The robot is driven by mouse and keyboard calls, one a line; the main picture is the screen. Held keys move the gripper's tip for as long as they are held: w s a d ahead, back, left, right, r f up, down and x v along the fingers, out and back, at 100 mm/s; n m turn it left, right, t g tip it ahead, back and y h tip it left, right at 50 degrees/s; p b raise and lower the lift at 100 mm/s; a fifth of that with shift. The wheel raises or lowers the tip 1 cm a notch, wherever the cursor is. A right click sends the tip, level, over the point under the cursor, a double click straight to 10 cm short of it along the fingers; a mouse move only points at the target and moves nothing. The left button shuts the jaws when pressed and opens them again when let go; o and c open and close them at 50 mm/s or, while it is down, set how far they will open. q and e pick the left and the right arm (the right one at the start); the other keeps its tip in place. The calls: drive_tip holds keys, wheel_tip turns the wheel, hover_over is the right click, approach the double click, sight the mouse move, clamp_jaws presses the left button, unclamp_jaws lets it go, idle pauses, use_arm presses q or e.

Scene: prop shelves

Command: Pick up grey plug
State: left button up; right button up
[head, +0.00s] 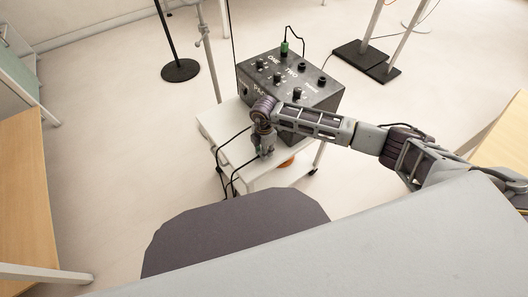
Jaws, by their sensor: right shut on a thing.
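My right gripper (264,153) comes in from the right and points down over the front of a small white trolley (213,124). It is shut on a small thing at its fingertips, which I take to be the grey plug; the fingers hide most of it. Black cables (228,181) run close to the fingertips and hang over the trolley's left edge. A black control box (315,95) marked ONE and TWO stands on the trolley behind the gripper. A green plug (284,48) with a black cable stands in its top. My left gripper is out of view.
An orange thing (287,163) shows under the trolley's top. A round black stand base (180,70) is at the back left, dark flat bases (366,59) at the back right. Wooden tops stand at left (25,190) and right (505,135). Floor between is clear.

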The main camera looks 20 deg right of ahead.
wheel_tip(320, 180, up, 7)
drive_tip(key=shift+r+p, duration=0.1)
drive_tip(key=shift+p, duration=0.55)
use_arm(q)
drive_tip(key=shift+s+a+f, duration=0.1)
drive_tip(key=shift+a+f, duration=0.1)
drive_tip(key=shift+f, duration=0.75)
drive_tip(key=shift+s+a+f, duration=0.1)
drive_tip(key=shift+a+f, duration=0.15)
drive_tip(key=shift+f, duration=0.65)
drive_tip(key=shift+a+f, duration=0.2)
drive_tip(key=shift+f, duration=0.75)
use_arm(e)
drive_tip(key=shift+r, duration=0.7)
